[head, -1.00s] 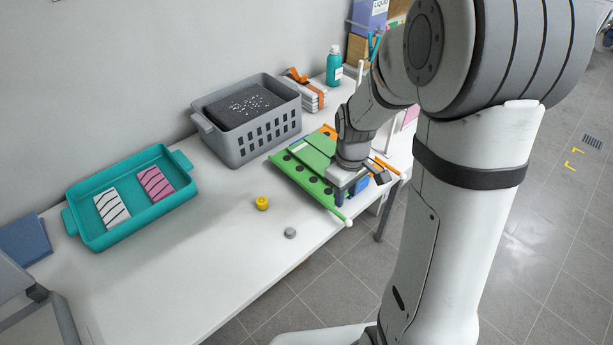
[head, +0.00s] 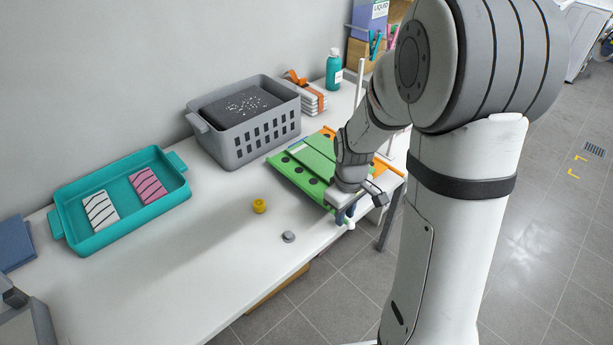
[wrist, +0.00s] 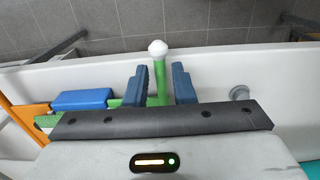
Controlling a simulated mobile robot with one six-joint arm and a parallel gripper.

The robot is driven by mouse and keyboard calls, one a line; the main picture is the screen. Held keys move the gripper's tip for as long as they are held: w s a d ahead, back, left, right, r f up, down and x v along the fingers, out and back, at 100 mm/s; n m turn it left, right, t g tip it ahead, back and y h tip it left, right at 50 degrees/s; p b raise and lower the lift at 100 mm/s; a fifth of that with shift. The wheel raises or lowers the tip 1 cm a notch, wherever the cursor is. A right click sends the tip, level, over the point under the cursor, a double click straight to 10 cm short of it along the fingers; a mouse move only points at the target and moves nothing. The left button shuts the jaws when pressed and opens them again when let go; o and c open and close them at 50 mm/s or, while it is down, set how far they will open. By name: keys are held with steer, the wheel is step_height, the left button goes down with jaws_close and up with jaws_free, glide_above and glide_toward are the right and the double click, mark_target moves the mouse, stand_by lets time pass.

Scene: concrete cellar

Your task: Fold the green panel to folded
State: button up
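The green panel (head: 303,168) with dark round holes lies on the table at the far end, beside orange parts (head: 388,168). A green rod (wrist: 161,84) with a white ball tip runs along its near side; the tip also shows in the head view (head: 350,223). My gripper (head: 345,215) is over the panel's front right corner, near the table's front edge. In the wrist view, the two blue fingers of my gripper (wrist: 160,80) stand on either side of the rod, with small gaps. My wrist hides part of the panel.
A grey basket (head: 248,135) stands behind the panel, and a teal tray (head: 75,238) lies at the left. A blue block (wrist: 82,100) is left of the fingers.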

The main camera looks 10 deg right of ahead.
jaws_close()
steer(key=shift+r+p, duration=0.9)
steer(key=shift+r, duration=0.35)
steer(key=shift+r+p, duration=0.75)
steer(key=shift+r, duration=0.2)
steer(key=shift+w+d+r, duration=0.1)
steer(key=shift+d+r, duration=0.05)
